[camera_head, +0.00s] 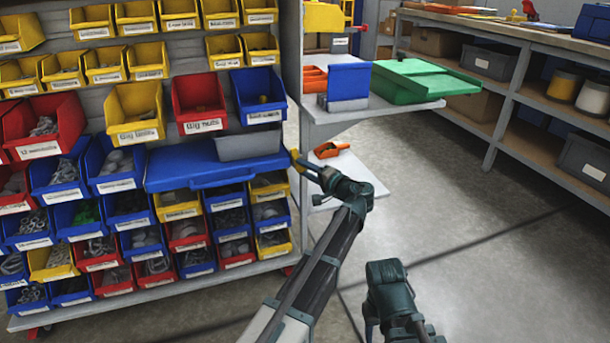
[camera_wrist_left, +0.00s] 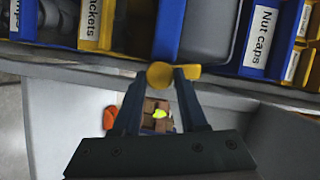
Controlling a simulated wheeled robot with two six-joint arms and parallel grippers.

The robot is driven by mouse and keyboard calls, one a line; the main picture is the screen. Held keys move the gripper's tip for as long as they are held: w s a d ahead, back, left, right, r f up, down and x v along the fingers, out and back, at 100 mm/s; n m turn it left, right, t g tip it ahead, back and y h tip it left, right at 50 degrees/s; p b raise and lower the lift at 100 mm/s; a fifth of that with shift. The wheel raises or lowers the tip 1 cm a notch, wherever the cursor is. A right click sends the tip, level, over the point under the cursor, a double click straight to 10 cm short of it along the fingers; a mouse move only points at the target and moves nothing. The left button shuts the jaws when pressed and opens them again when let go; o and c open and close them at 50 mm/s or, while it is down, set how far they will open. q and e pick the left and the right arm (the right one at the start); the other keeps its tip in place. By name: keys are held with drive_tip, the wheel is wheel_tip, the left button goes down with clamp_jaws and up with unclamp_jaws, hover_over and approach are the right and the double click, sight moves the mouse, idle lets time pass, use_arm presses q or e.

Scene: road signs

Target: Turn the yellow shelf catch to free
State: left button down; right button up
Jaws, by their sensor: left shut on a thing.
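The yellow shelf catch (camera_head: 294,158) is at the right end of the blue shelf (camera_head: 172,180), by the rack's side post. In the left wrist view the catch (camera_wrist_left: 160,73) shows as a round yellow hub with a short lever pointing right. My left gripper (camera_head: 302,165) is at the catch. In the left wrist view its two dark fingers (camera_wrist_left: 161,82) are shut on the catch, one on each side. The fingertips partly cover the catch in the head view. My right arm is low in the head view, and its fingers cannot be made out.
A grey bin (camera_head: 248,146) stands on the blue shelf. The rack around it holds yellow, red and blue bins. To the right, a side shelf (camera_head: 420,108) carries a green box (camera_head: 415,80). An orange scoop (camera_head: 330,150) lies lower down. The floor at right is clear.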

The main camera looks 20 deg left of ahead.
use_arm(q)
drive_tip(key=shift+f+m+y+b, duration=0.2)
drive_tip(key=shift+m+y+b, duration=0.3)
drive_tip(key=shift+m+b, duration=0.45)
drive_tip(key=shift+m, duration=0.35)
drive_tip(key=shift+c, duration=2.4)
unclamp_jaws()
drive_tip(key=shift+s+d, duration=0.1)
drive_tip(key=shift+d, duration=0.05)
